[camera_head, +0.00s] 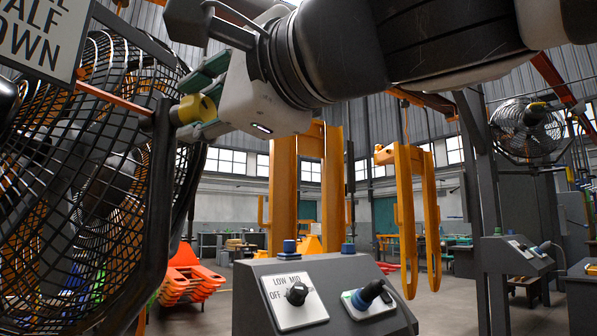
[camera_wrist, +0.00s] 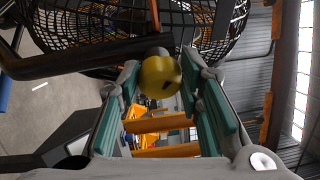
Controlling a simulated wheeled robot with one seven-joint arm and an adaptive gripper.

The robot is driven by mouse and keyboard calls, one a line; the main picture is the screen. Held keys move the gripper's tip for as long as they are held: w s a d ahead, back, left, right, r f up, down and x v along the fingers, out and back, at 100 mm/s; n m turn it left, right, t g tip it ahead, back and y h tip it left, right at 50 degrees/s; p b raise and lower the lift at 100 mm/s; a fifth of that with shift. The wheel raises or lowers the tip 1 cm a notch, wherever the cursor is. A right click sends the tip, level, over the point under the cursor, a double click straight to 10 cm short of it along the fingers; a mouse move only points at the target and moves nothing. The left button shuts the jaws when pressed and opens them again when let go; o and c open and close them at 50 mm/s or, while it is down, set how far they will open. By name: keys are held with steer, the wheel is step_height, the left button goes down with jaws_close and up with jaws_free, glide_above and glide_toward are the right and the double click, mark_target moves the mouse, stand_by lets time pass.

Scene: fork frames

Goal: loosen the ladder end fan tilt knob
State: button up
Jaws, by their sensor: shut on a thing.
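A yellow tilt knob (camera_head: 192,108) sits at the side of the large black caged fan (camera_head: 85,190) on the left, at the fan's dark bracket. My gripper (camera_head: 205,100) reaches in from the upper right and is shut on the yellow knob, its green-padded fingers at the knob's sides. In the wrist view the knob (camera_wrist: 158,77) shows between the two fingers (camera_wrist: 160,84), with the dark bracket bar and the fan cage behind it. The fingers hide part of the knob in the head view. No ladder is clearly visible.
A grey control box (camera_head: 330,265) with a LOW/MID/OFF dial and a lever stands below my arm. A sign (camera_head: 45,35) hangs at the upper left. Yellow frames (camera_head: 410,165), orange stacked items (camera_head: 187,280) and a second fan (camera_head: 528,128) stand farther back.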

steer(key=shift+a, duration=0.1)
steer(key=o, duration=1.2)
steer(key=v, duration=1.2)
